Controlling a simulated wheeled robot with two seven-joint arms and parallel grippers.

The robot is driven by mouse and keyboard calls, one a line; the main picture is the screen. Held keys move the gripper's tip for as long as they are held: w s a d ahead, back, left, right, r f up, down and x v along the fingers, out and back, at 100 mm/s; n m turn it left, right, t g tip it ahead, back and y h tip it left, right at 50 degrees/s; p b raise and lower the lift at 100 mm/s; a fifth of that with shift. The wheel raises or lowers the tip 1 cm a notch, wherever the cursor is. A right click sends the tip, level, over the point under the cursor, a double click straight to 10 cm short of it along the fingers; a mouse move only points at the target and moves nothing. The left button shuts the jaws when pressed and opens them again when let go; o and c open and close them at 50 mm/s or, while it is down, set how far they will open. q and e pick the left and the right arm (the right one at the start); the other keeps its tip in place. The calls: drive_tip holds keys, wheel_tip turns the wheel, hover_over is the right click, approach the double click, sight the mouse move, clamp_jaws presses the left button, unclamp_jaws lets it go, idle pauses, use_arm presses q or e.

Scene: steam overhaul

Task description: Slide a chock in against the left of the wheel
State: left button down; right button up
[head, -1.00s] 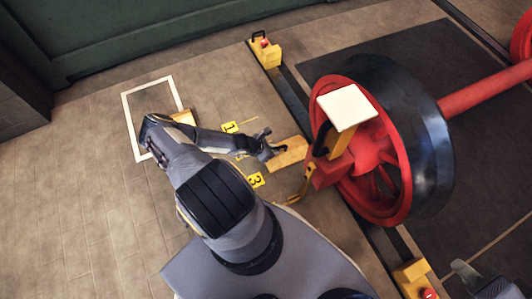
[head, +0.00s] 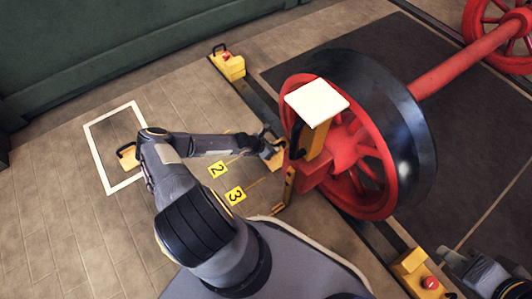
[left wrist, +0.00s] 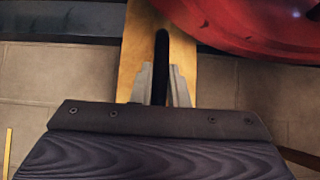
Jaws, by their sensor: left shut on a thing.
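The big wheel (head: 352,165), red with a dark tyre, stands on a rail at centre right in the head view. My left gripper (head: 268,145) is just left of its rim. It is shut on the dark handle of a yellow chock (head: 275,160). In the left wrist view the fingers (left wrist: 162,90) close round the handle of the chock (left wrist: 186,65), and the red wheel (left wrist: 265,25) overlaps its upper right. I cannot tell whether chock and wheel touch. My right gripper (head: 455,260) is at the bottom right edge; its fingers are unclear.
Another yellow chock (head: 128,160) lies in a white floor outline (head: 97,157). Yellow blocks with red buttons sit on the rail, one behind (head: 230,66) and one in front (head: 412,266). A yellow post with a white plate (head: 317,99) stands before the wheel. Number markers (head: 235,195) lie on the floor.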

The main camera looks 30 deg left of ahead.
sight(279, 162)
use_arm(q)
drive_tip(key=shift+w+d+f, duration=0.1)
drive_tip(key=shift+w+f, duration=0.15)
drive_tip(key=shift+f, duration=0.15)
drive_tip(key=d+p, duration=0.1)
drive_tip(key=s+d+p, duration=0.1)
drive_tip(key=shift+r+p, duration=0.35)
drive_tip(key=shift+s+d+f+p, duration=0.2)
drive_tip(key=shift+d+p, duration=0.15)
drive_tip(key=shift+d, duration=0.15)
drive_tip(key=shift+s+d+f+p, duration=0.15)
drive_tip(key=shift+d+p, duration=0.15)
drive_tip(key=shift+d, duration=0.15)
drive_tip(key=shift+r, duration=0.1)
drive_tip(key=c, duration=0.7)
unclamp_jaws()
drive_tip(key=shift+s, duration=0.1)
